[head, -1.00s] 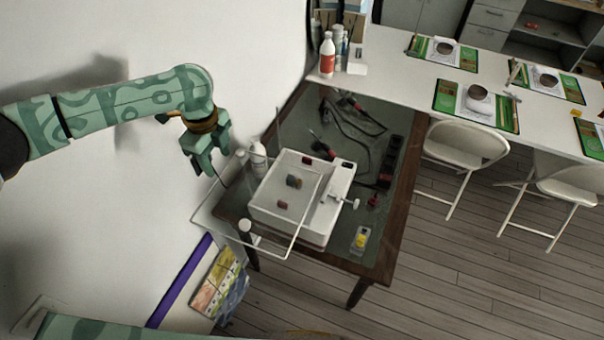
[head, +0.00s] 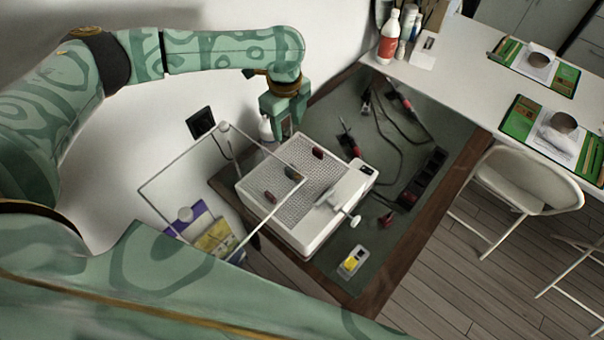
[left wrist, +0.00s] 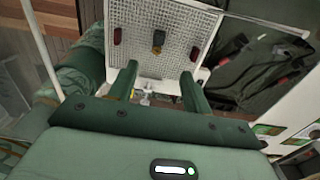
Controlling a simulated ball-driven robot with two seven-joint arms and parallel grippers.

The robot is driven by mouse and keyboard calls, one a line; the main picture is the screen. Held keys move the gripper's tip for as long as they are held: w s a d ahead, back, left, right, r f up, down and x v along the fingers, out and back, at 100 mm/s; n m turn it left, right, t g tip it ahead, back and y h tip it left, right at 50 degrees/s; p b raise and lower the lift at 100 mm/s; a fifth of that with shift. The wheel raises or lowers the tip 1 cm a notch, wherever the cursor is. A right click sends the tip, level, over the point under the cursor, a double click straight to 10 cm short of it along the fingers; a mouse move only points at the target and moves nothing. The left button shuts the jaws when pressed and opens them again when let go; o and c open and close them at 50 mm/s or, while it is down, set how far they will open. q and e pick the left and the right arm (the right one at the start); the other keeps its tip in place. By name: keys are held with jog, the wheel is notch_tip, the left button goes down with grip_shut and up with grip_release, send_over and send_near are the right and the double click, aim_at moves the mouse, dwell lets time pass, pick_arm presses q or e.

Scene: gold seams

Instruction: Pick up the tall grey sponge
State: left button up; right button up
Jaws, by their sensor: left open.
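A white box-like machine (head: 312,238) with a perforated top stands on the dark table. A small grey block with a brownish part (head: 293,174) stands in the middle of that top; it looks like the grey sponge, though it is small and its height is hard to judge. It also shows in the left wrist view (left wrist: 158,41), just beyond the fingertips. Dark red pieces (head: 318,152) (head: 270,197) stand on either side of it. My left gripper (head: 284,128) is open and empty, above the machine's back-left side; its spread fingers (left wrist: 158,82) show in the wrist view.
A clear raised lid (head: 190,184) with a pale frame leans out at the machine's left. Cables (head: 385,125), a power strip (head: 425,178) and a yellow-marked item (head: 353,261) lie on the table (head: 405,255). A wall is at the left.

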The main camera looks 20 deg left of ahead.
pick_arm(q)
jog(key=b, duration=0.3)
send_over(292, 166)
notch_tip(292, 166, down, 12)
jog(key=shift+r, duration=0.1)
jog(key=f, duration=0.5)
jog(key=shift+s+a+f+b, duration=0.1)
jog(key=shift+s+f+b, duration=0.15)
jog(key=shift+s+b, duration=0.1)
jog(key=c, duration=1.1)
